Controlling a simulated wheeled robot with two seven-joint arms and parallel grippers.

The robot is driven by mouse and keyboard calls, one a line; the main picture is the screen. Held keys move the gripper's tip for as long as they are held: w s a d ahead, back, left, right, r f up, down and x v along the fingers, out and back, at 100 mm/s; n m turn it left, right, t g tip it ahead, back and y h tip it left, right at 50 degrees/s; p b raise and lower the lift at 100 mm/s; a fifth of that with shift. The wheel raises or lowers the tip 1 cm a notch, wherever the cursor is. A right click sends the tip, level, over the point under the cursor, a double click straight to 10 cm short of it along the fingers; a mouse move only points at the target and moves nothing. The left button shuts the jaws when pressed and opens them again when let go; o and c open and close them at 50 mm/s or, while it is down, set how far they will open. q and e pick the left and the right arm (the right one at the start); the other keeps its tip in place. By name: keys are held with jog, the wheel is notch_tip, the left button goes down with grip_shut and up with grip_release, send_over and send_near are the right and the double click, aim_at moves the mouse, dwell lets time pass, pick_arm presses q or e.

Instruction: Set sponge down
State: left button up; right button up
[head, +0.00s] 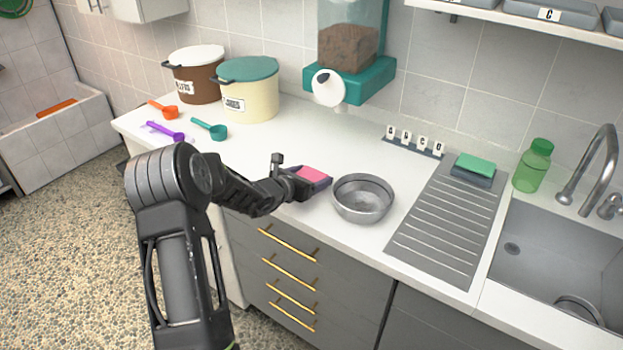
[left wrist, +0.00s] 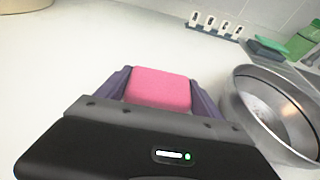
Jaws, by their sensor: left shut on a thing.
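A pink sponge (head: 311,174) is held between the fingers of my left gripper (head: 314,178), over the counter just left of a metal bowl (head: 363,198). In the left wrist view the sponge (left wrist: 160,88) sits between the two purple-grey fingers (left wrist: 158,92), and the bowl (left wrist: 270,112) is close on the right. I cannot tell whether the sponge touches the counter. A second sponge, green (head: 476,164), lies on a dark holder at the top of the drainboard (head: 450,222). My right gripper is not in view.
A green bottle (head: 533,166) stands by the sink (head: 565,255). Small lettered tags (head: 413,143) stand behind the bowl. Colored scoops (head: 209,129) and two lidded tubs (head: 249,92) are at the left; a dispenser (head: 347,75) hangs above. The counter (head: 300,140) behind the gripper is clear.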

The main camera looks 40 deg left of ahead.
aim_at(312, 174)
pick_arm(q)
jog(key=c, duration=0.4)
notch_tip(312, 174, up, 10)
dwell(0.4)
dwell(0.5)
